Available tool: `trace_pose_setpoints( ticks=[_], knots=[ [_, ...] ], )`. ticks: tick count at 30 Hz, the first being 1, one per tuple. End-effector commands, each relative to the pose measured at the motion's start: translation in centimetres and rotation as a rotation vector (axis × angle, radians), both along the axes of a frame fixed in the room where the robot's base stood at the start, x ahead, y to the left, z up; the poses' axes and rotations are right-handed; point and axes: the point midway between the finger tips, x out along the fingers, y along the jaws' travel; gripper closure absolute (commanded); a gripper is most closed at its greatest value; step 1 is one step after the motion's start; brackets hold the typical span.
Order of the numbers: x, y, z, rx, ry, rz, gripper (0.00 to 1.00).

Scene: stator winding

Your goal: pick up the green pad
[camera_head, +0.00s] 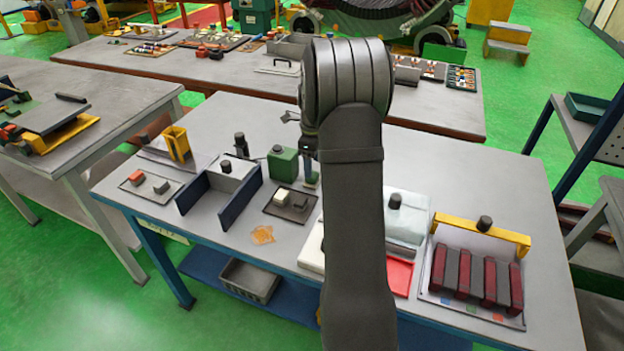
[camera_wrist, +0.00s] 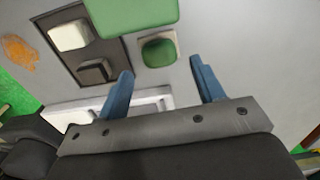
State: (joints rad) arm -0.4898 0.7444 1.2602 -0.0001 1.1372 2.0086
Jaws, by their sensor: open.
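In the wrist view, a small dark green pad (camera_wrist: 158,52) with rounded corners sits on a pale square base on the grey table. My gripper (camera_wrist: 163,84) is open, with two blue fingers spread and nothing between them. The pad lies beyond the fingertips, roughly in line with the gap. In the head view, part of my gripper (camera_head: 311,180) shows beside my arm, right of the green box. I cannot make out the pad there; my arm hides part of that area.
A green box (camera_head: 283,163) stands close by; a large green surface (camera_wrist: 130,14) shows beyond the pad. A dark tray (camera_head: 291,204) holds a white and a dark block. Blue upright panels (camera_head: 241,203) stand left. A yellow-framed rack (camera_head: 482,232) of red and grey bars is right.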

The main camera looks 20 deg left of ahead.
Motion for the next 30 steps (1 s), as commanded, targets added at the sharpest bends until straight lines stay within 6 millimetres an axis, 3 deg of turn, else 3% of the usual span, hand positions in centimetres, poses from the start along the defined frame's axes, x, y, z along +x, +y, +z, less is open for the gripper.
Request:
trace_pose_setpoints(
  ticks=[12, 21, 27, 30],
  knots=[
    [-0.1, 0.1, -4.9, -0.001, 0.0, 0.0, 0.38],
    [0.0, 0.1, -5.4, 0.0, -0.002, 0.0, 0.38],
    [0.0, 0.1, -5.4, 0.0, -0.002, 0.0, 0.72],
    [0.0, 0.2, -5.4, 0.0, -0.003, 0.0, 0.72]
  ],
)
